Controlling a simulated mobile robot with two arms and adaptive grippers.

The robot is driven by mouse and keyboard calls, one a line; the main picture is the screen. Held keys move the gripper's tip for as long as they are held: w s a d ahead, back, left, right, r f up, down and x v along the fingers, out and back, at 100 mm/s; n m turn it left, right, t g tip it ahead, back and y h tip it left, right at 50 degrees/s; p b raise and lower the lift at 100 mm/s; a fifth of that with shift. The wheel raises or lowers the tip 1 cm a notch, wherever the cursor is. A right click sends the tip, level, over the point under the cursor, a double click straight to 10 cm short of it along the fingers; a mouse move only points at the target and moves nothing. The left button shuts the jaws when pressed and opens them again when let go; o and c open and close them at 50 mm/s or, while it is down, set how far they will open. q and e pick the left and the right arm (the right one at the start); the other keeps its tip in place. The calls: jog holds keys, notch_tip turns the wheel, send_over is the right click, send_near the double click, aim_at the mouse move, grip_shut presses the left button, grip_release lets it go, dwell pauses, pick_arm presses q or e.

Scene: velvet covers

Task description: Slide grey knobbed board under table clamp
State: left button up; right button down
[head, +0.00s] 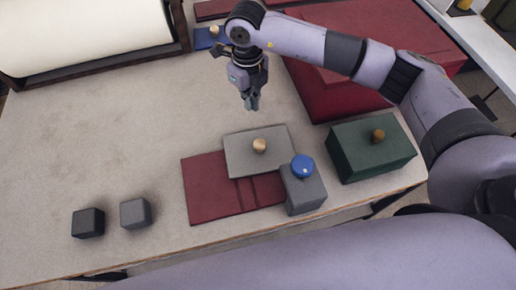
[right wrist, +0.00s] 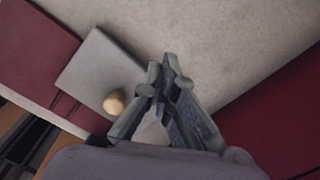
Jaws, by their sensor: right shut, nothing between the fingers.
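The grey board (head: 240,150) with a tan round knob (head: 259,146) lies partly over a dark red panel (head: 208,190). The table clamp appears to be the grey block (head: 304,192) with a blue knob (head: 303,166) near the front edge. The board's right front corner meets the block's back side; I cannot tell whether any of it lies beneath. My right gripper (head: 253,104) is shut and empty, behind the board and apart from its knob. In the right wrist view, the fingertips (right wrist: 164,75) are right of the board (right wrist: 92,70). My left gripper is not in view.
A dark green block (head: 372,152) with a brass knob stands right of the clamp. Two small dark cubes (head: 88,223) (head: 135,212) sit front left. Large red covers (head: 335,95) lie back right, and a cream roll (head: 80,35) back left. The table's left middle is clear.

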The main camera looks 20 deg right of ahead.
aim_at(258, 137)
jog(key=shift+f+b, duration=2.45)
jog(key=shift+f, duration=0.5)
jog(key=shift+r, duration=0.65)
dwell(0.4)
jog(key=shift+s, duration=0.1)
jog(key=shift+s, duration=2)
jog(key=shift+s, duration=0.15)
jog(key=shift+s+b, duration=0.7)
jog(key=shift+s, duration=0.65)
jog(key=shift+s+f, duration=0.1)
jog(key=shift+s, duration=0.05)
jog(key=shift+s, duration=0.35)
